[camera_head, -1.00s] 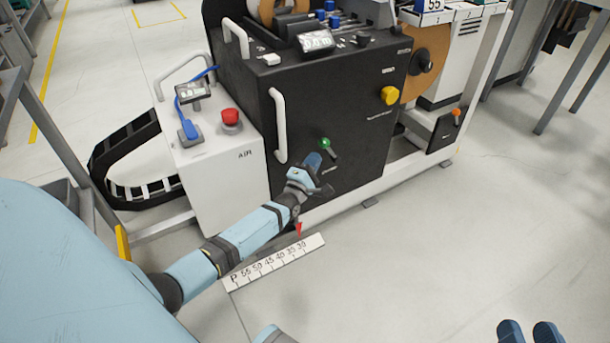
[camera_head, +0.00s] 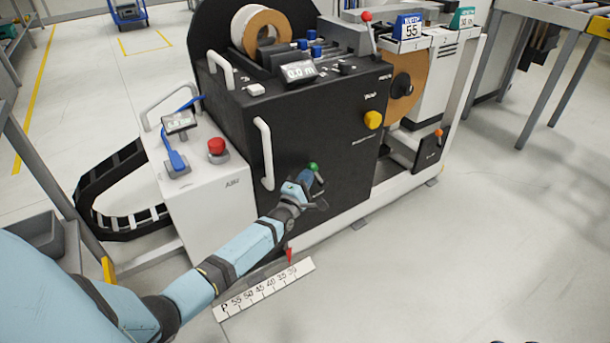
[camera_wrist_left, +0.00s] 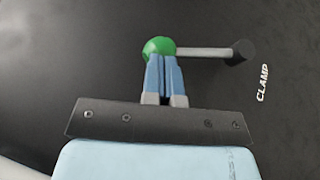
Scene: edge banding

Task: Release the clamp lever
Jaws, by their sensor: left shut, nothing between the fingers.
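The clamp lever (camera_wrist_left: 200,53) has a green ball knob and a grey rod running to a dark pivot, beside the word CLAMP, in the left wrist view. In the head view its green knob (camera_head: 313,167) shows low on the black machine's front face. My left gripper (camera_wrist_left: 165,58) is shut and empty. Its blue fingertips overlap the lower edge of the knob in the wrist view; I cannot tell whether they touch it. In the head view the left gripper (camera_head: 305,176) is right at the knob. My right gripper (camera_head: 518,342) shows only as dark slivers at the bottom edge.
The black machine (camera_head: 325,135) has a white handle (camera_head: 265,153) left of the lever and a yellow knob (camera_head: 373,120) above it. A white scale strip (camera_head: 264,289) with a red pointer (camera_head: 290,256) lies below my left forearm. The floor at right is clear.

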